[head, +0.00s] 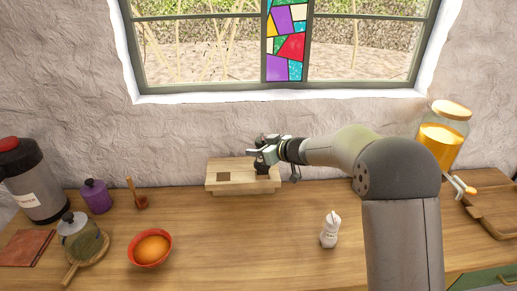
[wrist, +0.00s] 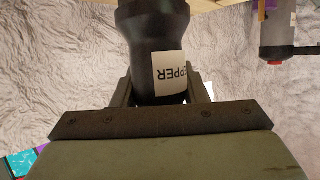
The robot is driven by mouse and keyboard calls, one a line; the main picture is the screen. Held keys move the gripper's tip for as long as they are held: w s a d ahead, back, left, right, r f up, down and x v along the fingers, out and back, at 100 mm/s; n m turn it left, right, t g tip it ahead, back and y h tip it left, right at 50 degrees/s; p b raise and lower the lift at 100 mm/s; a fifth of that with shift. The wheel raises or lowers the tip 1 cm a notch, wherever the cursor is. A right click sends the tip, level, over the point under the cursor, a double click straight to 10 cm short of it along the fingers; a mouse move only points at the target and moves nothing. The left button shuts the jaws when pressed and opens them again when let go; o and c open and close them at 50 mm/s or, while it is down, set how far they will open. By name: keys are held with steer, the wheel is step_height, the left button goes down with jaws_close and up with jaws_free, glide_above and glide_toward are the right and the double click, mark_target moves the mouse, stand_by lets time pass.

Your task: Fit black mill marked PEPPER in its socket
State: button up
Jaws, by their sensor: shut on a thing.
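The black mill (wrist: 142,62) stands between my fingers in the wrist view. Its pale label shows "EPPER" upside down, with the first letter out of sight. My gripper (wrist: 162,92) is shut on it. In the head view my gripper (head: 264,153) is over the right part of the wooden socket block (head: 214,186), with the dark mill (head: 262,170) below it. The mill's lower end is at the block's top, and I cannot tell whether it is inside a socket. A square empty socket (head: 223,177) shows to its left.
A white shaker (head: 330,231) stands in front, right of the block. An orange bowl (head: 150,249), glass jar (head: 78,237), purple canister (head: 96,196) and grey flask (head: 33,180) are at left. A large amber jar (head: 441,135) is at right. The counter before the block is clear.

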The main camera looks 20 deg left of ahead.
steer(key=shift+f, duration=0.4)
steer(key=shift+f, duration=0.3)
steer(key=shift+f, duration=0.45)
stand_by(0.8)
steer(key=shift+f, duration=0.35)
steer(key=shift+f+p, duration=0.4)
steer(key=shift+p, duration=0.15)
stand_by(0.9)
steer(key=o, duration=1.7)
